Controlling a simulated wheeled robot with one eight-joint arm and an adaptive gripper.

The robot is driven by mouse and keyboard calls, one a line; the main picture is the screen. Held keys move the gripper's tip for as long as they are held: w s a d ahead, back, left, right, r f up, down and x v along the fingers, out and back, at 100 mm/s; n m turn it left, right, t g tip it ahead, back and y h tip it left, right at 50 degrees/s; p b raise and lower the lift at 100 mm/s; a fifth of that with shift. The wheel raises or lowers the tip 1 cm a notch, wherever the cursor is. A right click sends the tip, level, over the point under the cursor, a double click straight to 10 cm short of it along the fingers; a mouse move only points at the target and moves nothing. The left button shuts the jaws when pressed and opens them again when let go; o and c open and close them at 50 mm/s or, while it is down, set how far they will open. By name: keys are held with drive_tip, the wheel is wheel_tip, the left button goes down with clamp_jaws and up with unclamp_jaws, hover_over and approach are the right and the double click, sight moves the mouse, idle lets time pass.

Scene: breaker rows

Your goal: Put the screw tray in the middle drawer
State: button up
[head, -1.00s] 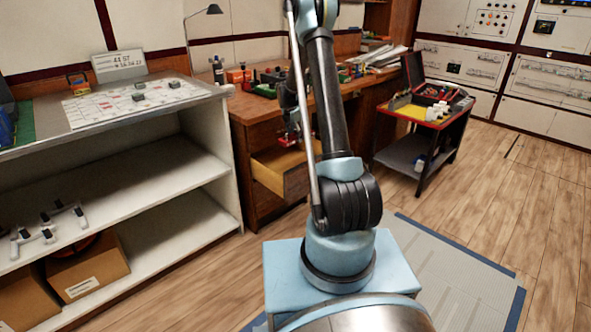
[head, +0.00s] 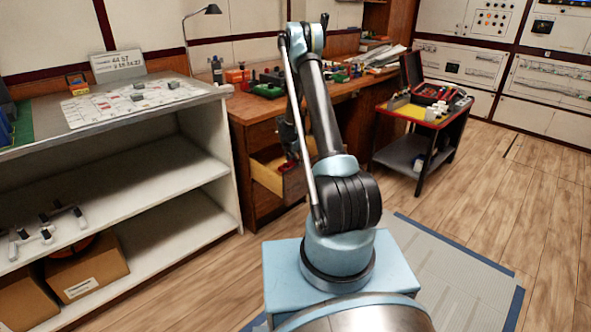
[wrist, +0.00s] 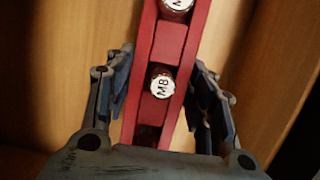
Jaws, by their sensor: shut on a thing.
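The screw tray (wrist: 167,50) is a narrow red tray with compartments, and round white-topped pieces marked M8 show in it. My gripper (wrist: 162,72) is shut on it, with one finger along each long side. In the head view my gripper (head: 289,146) is low over the open drawer (head: 266,178) of the wooden desk, and a little red shows there beside it. Light wood lies close below the tray in the wrist view. I cannot tell whether the tray touches the drawer bottom. My arm hides part of the drawer.
The desk top (head: 243,110) above the drawer holds several small tools and parts. A white shelf unit (head: 222,165) stands close on the left. A red and black cart (head: 423,140) stands on the right. The wooden floor (head: 500,225) is clear at the right.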

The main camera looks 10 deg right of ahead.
drive_tip(key=shift+f, duration=1.7)
drive_tip(key=o, duration=1.2)
